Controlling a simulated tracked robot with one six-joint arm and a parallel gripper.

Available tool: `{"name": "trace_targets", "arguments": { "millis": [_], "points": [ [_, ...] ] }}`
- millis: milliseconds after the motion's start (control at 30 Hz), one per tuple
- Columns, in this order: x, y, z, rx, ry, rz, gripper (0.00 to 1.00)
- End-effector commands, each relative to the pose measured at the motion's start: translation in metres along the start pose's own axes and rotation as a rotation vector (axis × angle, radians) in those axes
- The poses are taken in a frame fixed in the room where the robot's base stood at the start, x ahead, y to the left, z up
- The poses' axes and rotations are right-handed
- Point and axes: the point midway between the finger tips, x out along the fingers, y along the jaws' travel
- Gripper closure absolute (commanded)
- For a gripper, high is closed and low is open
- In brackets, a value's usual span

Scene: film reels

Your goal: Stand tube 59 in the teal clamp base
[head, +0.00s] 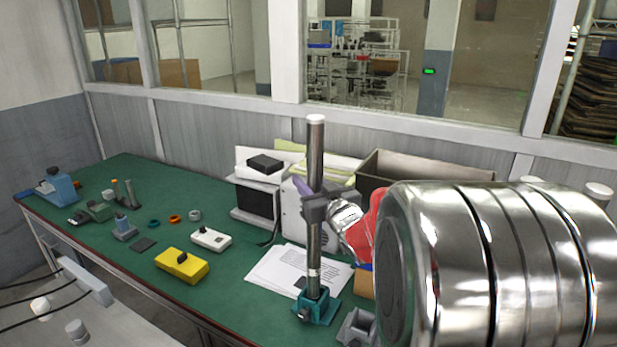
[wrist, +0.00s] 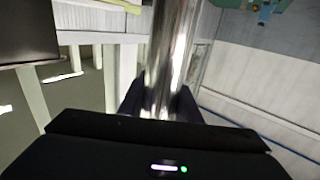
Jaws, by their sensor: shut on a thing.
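A long shiny metal tube (head: 315,155) stands upright in the head view, with a pale band low on it. My gripper (head: 318,207) is shut around the tube at about mid-height. The teal clamp base (head: 328,312) sits on the green bench. The tube's lower end meets the base in the picture; I cannot tell how deep it sits inside. No number is readable on the tube. In the wrist view the tube (wrist: 173,50) rises between the dark fingers (wrist: 160,97), and its lower part is hidden.
White papers (head: 283,268) lie behind the base and a grey block (head: 357,328) stands to its right. A yellow box (head: 182,265) and a white device (head: 211,239) lie to the left on the green bench (head: 215,290). My arm covers the right side.

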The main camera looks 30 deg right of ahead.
Motion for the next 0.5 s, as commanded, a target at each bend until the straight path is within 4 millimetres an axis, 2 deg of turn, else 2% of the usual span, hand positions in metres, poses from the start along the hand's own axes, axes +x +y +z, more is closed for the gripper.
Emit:
{"name": "trace_targets", "arguments": {
  "millis": [300,500],
  "points": [
    [0.0,0.001,0.024,0.0,0.001,0.001,1.0],
    [0.0,0.001,0.032,-0.001,0.002,0.002,1.0]
  ]
}}
